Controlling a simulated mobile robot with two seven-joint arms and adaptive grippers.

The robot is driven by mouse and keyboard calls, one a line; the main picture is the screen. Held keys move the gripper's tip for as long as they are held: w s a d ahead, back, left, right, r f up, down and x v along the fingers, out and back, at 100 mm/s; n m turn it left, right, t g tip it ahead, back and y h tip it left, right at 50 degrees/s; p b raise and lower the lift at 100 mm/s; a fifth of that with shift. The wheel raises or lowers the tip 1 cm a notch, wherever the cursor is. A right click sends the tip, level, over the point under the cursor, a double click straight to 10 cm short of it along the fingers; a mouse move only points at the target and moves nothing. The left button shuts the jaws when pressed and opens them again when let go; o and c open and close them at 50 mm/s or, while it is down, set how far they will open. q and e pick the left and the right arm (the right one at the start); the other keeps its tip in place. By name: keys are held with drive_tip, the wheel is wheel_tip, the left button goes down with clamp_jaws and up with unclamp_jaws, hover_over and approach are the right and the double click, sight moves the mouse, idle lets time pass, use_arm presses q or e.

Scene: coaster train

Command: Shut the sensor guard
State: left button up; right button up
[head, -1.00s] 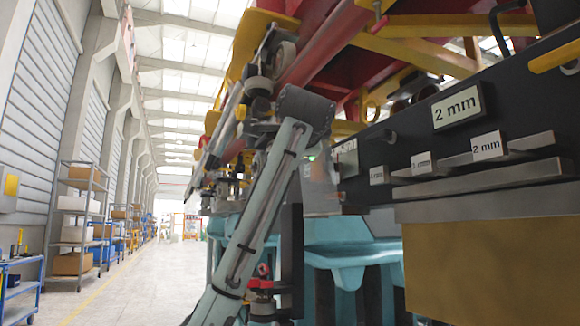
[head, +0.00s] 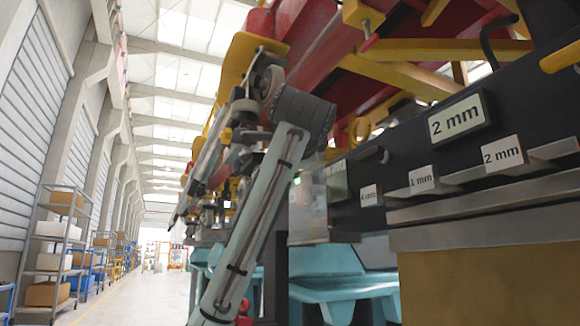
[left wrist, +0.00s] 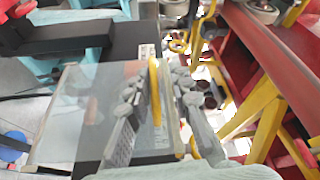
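The sensor guard appears to be a clear panel (left wrist: 85,115) with a yellow upright handle (left wrist: 155,88) in the left wrist view. In the head view, what looks like the same clear panel (head: 309,212) shows beside the dark machine side, partly behind my left arm. My left gripper (left wrist: 160,82) has its two grey fingers apart, one on each side of the yellow handle. I cannot tell whether either finger touches it. In the head view the left gripper is hidden. My right gripper is in neither view.
A dark panel (head: 350,205) carries thickness labels such as "2 mm" (head: 457,118) above metal ledges (head: 480,205). Red and yellow coaster frames (head: 330,40) rise above. Teal supports (head: 330,285) stand below. An open aisle (head: 150,295) with shelves (head: 55,245) lies to the left.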

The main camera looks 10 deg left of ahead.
use_arm(q)
drive_tip(key=shift+o, duration=1.1)
drive_tip(key=shift+r, duration=0.15)
drive_tip(key=shift+d, duration=0.1)
drive_tip(key=shift+s+f, duration=0.15)
drive_tip(key=shift+f, duration=0.05)
drive_tip(key=r+v, duration=0.1)
drive_tip(key=v, duration=1)
drive_tip(key=shift+s+f, duration=0.4)
drive_tip(key=shift+f, duration=0.05)
drive_tip(key=shift+d, duration=0.1)
